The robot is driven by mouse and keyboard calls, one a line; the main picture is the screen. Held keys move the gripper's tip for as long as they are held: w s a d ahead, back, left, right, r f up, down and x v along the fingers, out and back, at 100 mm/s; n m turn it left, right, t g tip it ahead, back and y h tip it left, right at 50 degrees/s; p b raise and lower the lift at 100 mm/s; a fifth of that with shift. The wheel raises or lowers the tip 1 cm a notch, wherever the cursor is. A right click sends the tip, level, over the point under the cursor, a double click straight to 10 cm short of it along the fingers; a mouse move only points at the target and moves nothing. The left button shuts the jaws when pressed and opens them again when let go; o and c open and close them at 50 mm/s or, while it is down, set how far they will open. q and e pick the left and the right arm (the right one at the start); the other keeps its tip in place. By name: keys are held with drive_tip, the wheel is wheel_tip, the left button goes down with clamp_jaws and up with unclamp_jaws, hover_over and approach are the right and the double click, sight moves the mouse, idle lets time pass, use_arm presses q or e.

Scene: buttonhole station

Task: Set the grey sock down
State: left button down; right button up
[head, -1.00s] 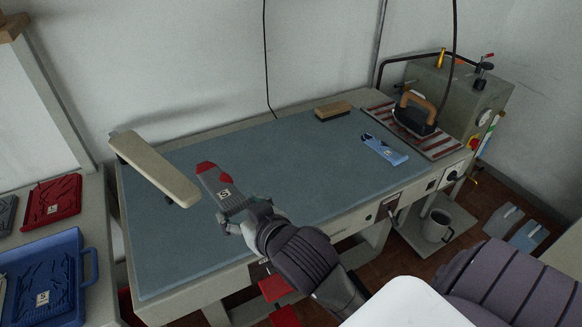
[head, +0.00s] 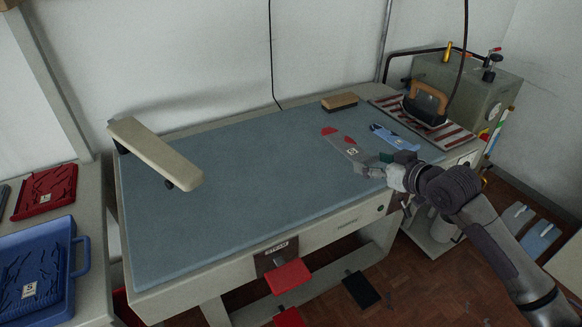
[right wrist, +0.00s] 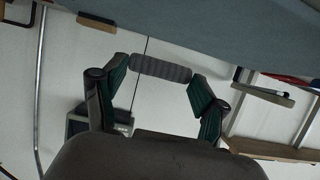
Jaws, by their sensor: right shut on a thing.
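The grey sock (head: 347,146) has red patches at toe and heel and a white tag with a letter. My right gripper (head: 380,166) is shut on its cuff end, and the toe points to the back left. The sock is over the right part of the blue-grey table top (head: 240,180); I cannot tell whether it touches it. In the right wrist view the ribbed grey cuff (right wrist: 162,69) sits between the two fingers of my right gripper (right wrist: 164,76). My left gripper is not in view.
A blue sock (head: 392,137) lies just right of the grey one. Behind are a brush (head: 339,102) and an iron (head: 426,104) on a striped pad. A padded arm board (head: 155,153) stands at the left. The table's middle is clear. Blue (head: 75,262) and red trays are at far left.

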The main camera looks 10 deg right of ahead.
drive_tip(key=p, duration=0.2)
hover_over(327, 185)
wheel_tip(327, 185, down, 7)
drive_tip(key=shift+w+r, duration=0.1)
drive_tip(key=shift+r, duration=0.1)
drive_tip(key=shift+f, duration=2.05)
drive_tip(key=shift+f, duration=0.1)
drive_tip(key=o, duration=0.9)
drive_tip(key=shift+o, duration=0.2)
